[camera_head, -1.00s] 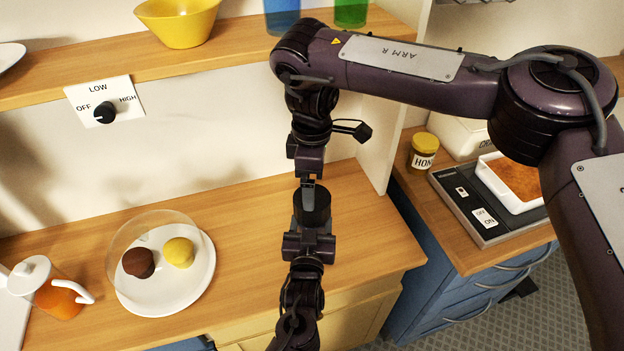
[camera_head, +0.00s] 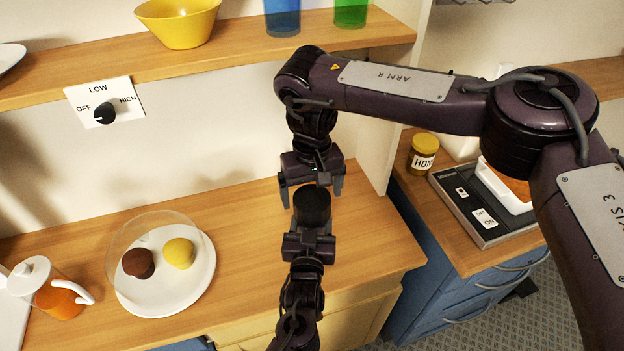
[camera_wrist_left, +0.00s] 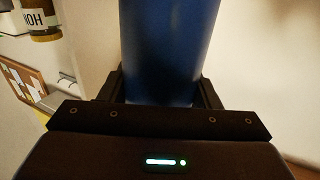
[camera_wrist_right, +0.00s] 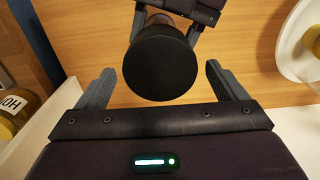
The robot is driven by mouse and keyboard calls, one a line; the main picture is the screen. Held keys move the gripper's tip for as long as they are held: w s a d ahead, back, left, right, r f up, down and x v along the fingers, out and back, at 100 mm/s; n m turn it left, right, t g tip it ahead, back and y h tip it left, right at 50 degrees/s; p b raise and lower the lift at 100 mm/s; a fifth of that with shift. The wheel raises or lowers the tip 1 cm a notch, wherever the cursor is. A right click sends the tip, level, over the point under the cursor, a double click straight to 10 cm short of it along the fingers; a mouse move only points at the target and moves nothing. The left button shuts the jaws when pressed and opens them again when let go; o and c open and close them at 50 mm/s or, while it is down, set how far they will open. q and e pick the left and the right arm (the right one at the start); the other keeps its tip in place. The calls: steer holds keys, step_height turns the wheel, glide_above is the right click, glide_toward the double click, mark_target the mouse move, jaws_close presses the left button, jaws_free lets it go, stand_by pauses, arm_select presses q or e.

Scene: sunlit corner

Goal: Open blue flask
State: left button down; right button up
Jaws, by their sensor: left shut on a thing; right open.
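The blue flask (camera_wrist_left: 165,50) fills the upper middle of the left wrist view. In the head view mainly its black cap (camera_head: 312,208) shows, upright above the counter. My left gripper (camera_head: 309,238) is shut on the flask's body below the cap. My right gripper (camera_head: 312,194) is open just above the cap, pointing down, with one finger to each side. In the right wrist view the round cap top (camera_wrist_right: 160,62) lies between and beyond the open fingers, apart from them.
A plate (camera_head: 165,292) under a clear dome holds a brown and a yellow ball. A jug of orange liquid (camera_head: 58,298) stands at left. The shelf holds a yellow bowl (camera_head: 180,25), a blue cup (camera_head: 282,18) and a green cup (camera_head: 351,12). A honey jar (camera_head: 422,155) and a scale (camera_head: 478,213) are right.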

mark_target(312, 198)
steer(key=shift+f, duration=2.05)
steer(key=shift+c, duration=0.2)
